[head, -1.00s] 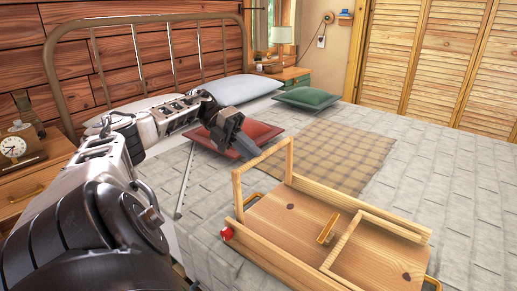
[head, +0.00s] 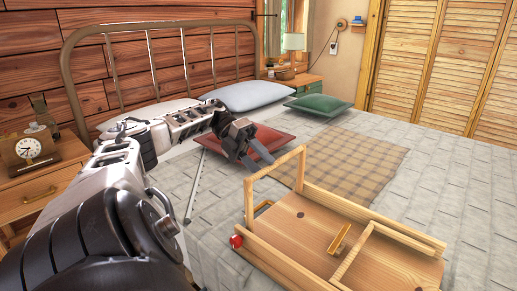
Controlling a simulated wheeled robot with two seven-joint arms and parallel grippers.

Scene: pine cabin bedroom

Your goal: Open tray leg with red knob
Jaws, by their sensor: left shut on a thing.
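The wooden tray (head: 318,226) lies on the bed with its underside up. A red knob (head: 236,241) is at its near left corner. The leg beside the knob, a wooden frame (head: 277,163), stands upright. Another leg frame (head: 368,232) is at the right part of the tray, low over the board. My left gripper (head: 256,162) is just behind the upright leg's top bar, its fingertips close to it. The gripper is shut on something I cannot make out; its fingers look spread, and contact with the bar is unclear. My right gripper is not in view.
A red pillow (head: 272,145), pale pillows (head: 248,96) and a green pillow (head: 318,106) lie toward the headboard (head: 150,60). A nightstand (head: 42,185) with a clock (head: 29,149) is at the left. The bed right of the plaid cloth (head: 350,165) is clear.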

